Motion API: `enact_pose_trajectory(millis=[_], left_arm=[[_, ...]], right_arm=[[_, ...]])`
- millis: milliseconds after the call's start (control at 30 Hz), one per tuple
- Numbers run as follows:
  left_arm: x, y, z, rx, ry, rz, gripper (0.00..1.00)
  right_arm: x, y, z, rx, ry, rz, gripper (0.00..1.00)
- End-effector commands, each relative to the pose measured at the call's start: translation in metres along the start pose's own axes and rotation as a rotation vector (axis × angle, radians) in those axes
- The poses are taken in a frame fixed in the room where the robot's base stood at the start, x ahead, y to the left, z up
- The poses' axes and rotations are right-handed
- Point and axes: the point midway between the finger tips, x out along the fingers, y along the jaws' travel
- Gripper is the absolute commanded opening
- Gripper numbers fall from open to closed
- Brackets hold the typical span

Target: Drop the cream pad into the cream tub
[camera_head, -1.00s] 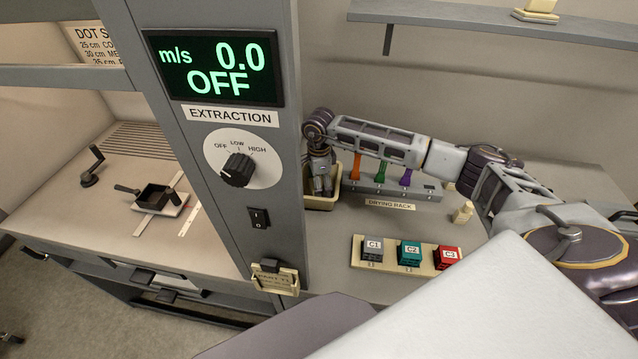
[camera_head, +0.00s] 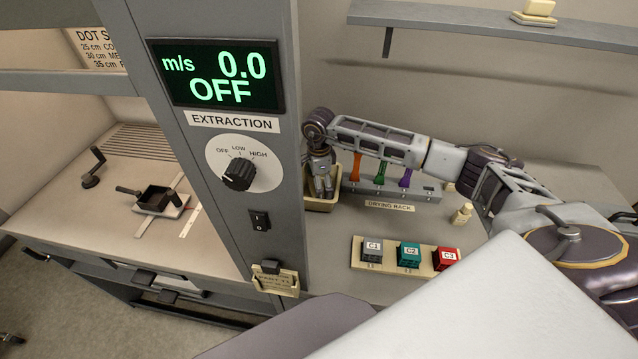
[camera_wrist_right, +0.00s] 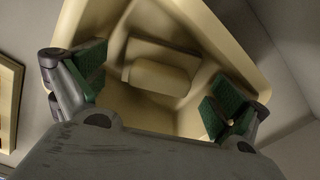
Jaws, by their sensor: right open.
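The cream tub (camera_head: 322,204) stands on the counter just right of the grey extraction post, partly hidden by it. My right gripper (camera_head: 323,190) points down into the tub. In the right wrist view the tub (camera_wrist_right: 225,48) opens below my right gripper (camera_wrist_right: 158,88), whose green-padded fingers are spread wide apart. A cream block, seemingly the cream pad (camera_wrist_right: 160,78), lies inside the tub between and beyond the fingers, with a visible gap on each side. The head view does not show the pad inside. My left gripper is not in view.
A drying rack (camera_head: 395,187) with orange, green and purple items stands beside the tub. In front are a tray (camera_head: 366,266) of labelled cubes and a small cream bottle (camera_head: 462,213). Another cream piece (camera_head: 538,9) sits on the shelf. The extraction post (camera_head: 215,130) borders the tub's left.

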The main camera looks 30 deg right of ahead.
Motion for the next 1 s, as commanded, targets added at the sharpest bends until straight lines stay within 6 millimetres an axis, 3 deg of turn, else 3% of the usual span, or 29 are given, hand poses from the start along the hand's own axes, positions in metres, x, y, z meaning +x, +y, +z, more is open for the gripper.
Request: enact_pose_trajectory(millis=[67,700,1000], left_arm=[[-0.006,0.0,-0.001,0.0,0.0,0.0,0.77],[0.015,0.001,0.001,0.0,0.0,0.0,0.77],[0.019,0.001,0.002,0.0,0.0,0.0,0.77]], right_arm=[[-0.006,0.0,0.0,0.0,0.0,0.0,0.98],[-0.098,0.0,0.0,-0.001,0.0,-0.002,0.98],[-0.122,0.0,0.0,0.0,-0.001,-0.001,0.98]])
